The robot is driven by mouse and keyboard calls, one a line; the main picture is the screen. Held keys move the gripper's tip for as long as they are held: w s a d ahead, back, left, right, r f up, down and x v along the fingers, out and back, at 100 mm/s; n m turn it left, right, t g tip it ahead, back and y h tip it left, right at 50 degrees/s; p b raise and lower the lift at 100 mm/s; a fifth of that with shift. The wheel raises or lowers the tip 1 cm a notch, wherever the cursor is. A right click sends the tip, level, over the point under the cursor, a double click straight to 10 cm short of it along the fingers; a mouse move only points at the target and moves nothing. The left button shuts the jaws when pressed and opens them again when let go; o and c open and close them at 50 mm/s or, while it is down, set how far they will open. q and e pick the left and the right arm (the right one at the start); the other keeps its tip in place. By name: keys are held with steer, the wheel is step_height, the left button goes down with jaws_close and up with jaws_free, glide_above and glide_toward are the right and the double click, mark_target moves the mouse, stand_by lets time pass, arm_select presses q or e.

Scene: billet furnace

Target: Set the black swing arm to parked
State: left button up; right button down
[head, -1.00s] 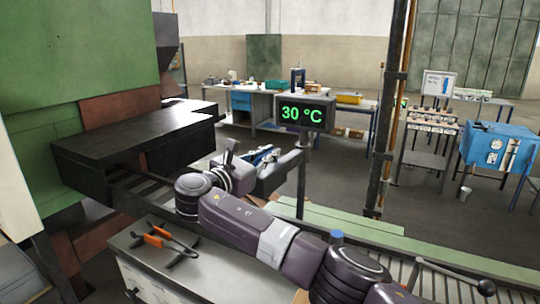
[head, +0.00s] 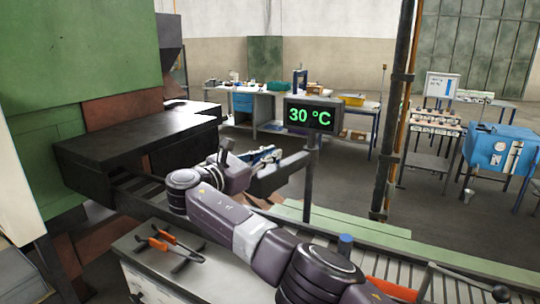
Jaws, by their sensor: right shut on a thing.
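The black swing arm (head: 285,173) shows as a dark bar beside the post of the temperature display, at the far end of the roller track. My right arm reaches in from the bottom right. My right gripper (head: 264,155), with blue and pale fingers, is at this bar and shut on it. The fingertips are small and partly hidden by the wrist and the bar, so the exact contact is not clear. My left gripper is not in view.
The display (head: 312,116) reads 30 °C on its post. The black furnace housing (head: 140,140) stands at left. Orange-handled tongs (head: 170,243) lie on a grey bench (head: 138,262). A lever with a black ball (head: 500,292) is at bottom right. Open floor lies beyond.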

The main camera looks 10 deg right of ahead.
steer(key=c, duration=2)
jaws_free()
steer(key=shift+v, duration=3.8)
